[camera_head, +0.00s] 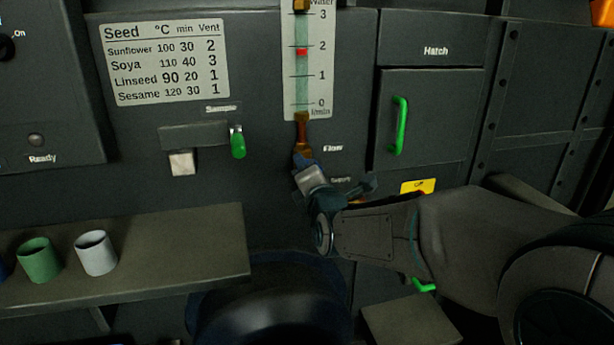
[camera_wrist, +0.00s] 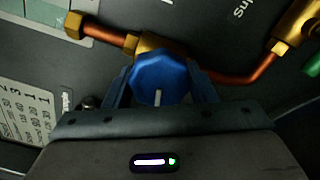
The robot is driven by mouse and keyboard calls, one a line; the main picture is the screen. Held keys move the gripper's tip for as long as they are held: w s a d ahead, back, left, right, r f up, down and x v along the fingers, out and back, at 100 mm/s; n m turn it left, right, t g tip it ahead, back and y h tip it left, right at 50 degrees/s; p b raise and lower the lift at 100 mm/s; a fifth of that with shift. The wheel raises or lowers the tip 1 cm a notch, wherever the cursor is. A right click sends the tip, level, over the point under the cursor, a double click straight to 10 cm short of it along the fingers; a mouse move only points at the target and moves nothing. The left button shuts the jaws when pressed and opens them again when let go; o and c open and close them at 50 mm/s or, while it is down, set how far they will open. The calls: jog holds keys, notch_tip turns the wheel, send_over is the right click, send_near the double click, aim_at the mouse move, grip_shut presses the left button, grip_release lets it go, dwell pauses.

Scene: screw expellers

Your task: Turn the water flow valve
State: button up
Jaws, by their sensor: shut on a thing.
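The water flow valve has a blue faceted knob (camera_wrist: 160,78) with a white pointer line, seen in the wrist view on a brass body with copper pipe. My gripper (camera_wrist: 160,88) has one finger on each side of the knob and is shut on it. In the head view my gripper (camera_head: 305,172) is at the panel just below the water gauge, near the "Flow" label, and it hides most of the knob.
A hatch with a green handle (camera_head: 400,125) is to the right of the gauge. A sample lever with a green grip (camera_head: 237,142) is to the left. A shelf (camera_head: 180,262) at lower left holds a green cup (camera_head: 40,261) and a white cup (camera_head: 96,253).

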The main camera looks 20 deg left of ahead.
jog(key=shift+n, duration=0.4)
jog(key=o, duration=1)
jog(key=p+v, duration=0.1)
jog(key=v, duration=1.2)
jog(key=shift+s+d, duration=0.15)
jog(key=shift+s, duration=0.2)
